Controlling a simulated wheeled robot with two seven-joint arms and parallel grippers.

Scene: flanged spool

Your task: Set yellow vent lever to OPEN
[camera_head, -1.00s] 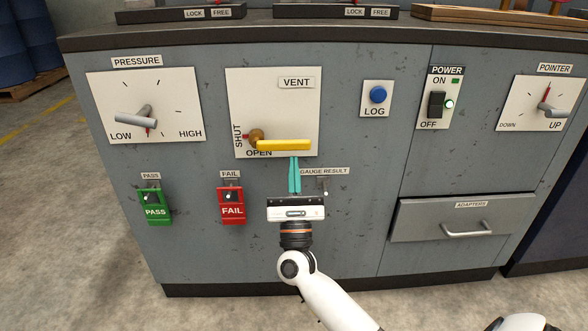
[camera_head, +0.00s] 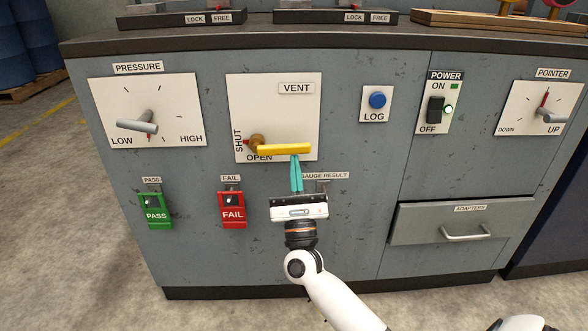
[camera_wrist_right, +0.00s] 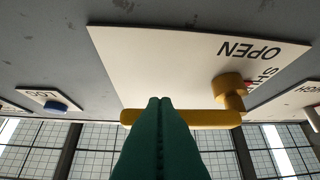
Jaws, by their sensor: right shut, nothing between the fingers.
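The yellow vent lever (camera_head: 285,150) is on the white VENT plate (camera_head: 290,120). Its bar lies nearly level, reaching right from a brass-coloured hub (camera_head: 257,141). A small red mark left of the hub is by the word SHUT; OPEN is printed below the hub. My right gripper (camera_head: 296,157) is shut and empty, with teal fingers pointing up just under the bar's right half. In the right wrist view, the closed fingertips (camera_wrist_right: 160,101) overlap the yellow bar (camera_wrist_right: 215,118); I cannot tell if they touch it. My left gripper is not in view.
The pressure lever (camera_head: 137,122) is to the left and the blue LOG button (camera_head: 377,100) to the right. Green PASS (camera_head: 155,211) and red FAIL (camera_head: 232,211) tags hang below. A drawer handle (camera_head: 467,234) sticks out at lower right.

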